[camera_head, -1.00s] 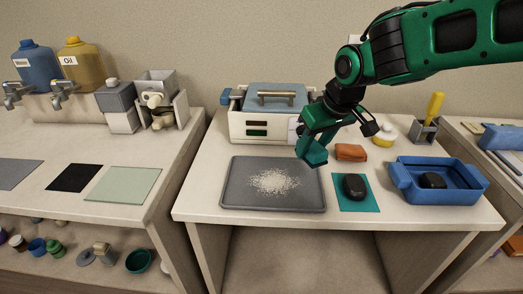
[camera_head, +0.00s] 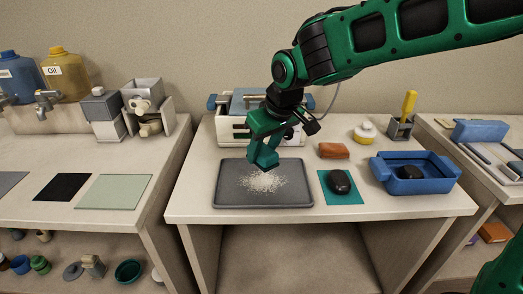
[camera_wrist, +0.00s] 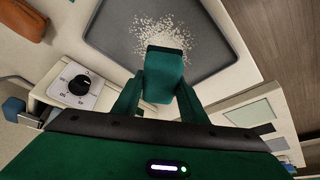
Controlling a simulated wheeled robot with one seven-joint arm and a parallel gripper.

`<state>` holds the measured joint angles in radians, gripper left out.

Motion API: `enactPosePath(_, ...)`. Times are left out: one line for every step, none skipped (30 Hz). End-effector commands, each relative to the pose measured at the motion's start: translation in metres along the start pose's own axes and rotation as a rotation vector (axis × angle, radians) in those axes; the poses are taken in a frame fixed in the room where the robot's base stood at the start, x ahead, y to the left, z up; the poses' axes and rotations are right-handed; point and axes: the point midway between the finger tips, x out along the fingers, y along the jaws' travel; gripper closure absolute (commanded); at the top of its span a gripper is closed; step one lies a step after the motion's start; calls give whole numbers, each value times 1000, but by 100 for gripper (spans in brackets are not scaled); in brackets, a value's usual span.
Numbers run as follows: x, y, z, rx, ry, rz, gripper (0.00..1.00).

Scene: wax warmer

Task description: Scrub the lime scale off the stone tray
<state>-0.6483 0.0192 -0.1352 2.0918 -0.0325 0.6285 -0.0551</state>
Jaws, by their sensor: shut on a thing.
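The stone tray (camera_head: 230,193) is a dark grey rimmed slab on the middle table. White grainy lime scale (camera_head: 262,182) lies in a patch at its middle. The tray (camera_wrist: 110,35) and scale (camera_wrist: 160,28) also show in the wrist view. My gripper (camera_head: 264,145) is shut on a teal block (camera_head: 264,158), which has a dark end in the wrist view (camera_wrist: 164,76). The block points down over the back part of the tray, at the scale patch's near side in the wrist view, hiding some of it. I cannot tell whether it touches.
Behind the tray stands a white warmer (camera_head: 232,128) with a dial (camera_wrist: 79,86). To the right are a dark oval stone (camera_head: 340,181) on a teal mat (camera_head: 341,198), a brown block (camera_head: 333,150) and a blue tub (camera_head: 385,176). The tray's front is clear.

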Motion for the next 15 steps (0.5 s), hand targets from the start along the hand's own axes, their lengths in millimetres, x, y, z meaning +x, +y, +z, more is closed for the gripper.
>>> enactPosePath(-1, 0, 0, 1, 0, 0, 79)
enactPosePath(-1, 0, 1, 1, 1, 0, 79)
enactPosePath(2, 0, 2, 1, -1, 0, 79)
enactPosePath(4, 0, 3, 1, -1, 0, 79)
enactPosePath(6, 0, 4, 1, -2, 0, 79)
enactPosePath(9, 1, 5, 1, -2, 0, 79)
enactPosePath(12, 1, 6, 1, -2, 0, 79)
enactPosePath(15, 1, 7, 2, -2, 0, 79)
enactPosePath(18, 1, 9, 2, -3, 0, 79)
enactPosePath(21, 1, 10, 2, -3, 0, 79)
enactPosePath(23, 1, 11, 2, -2, 0, 79)
enactPosePath(27, 1, 12, 1, -1, 0, 79)
enactPosePath(29, 0, 14, 1, -2, 0, 79)
enactPosePath(32, 0, 14, 1, -2, 0, 79)
enactPosePath(35, 0, 16, 1, -2, 0, 79)
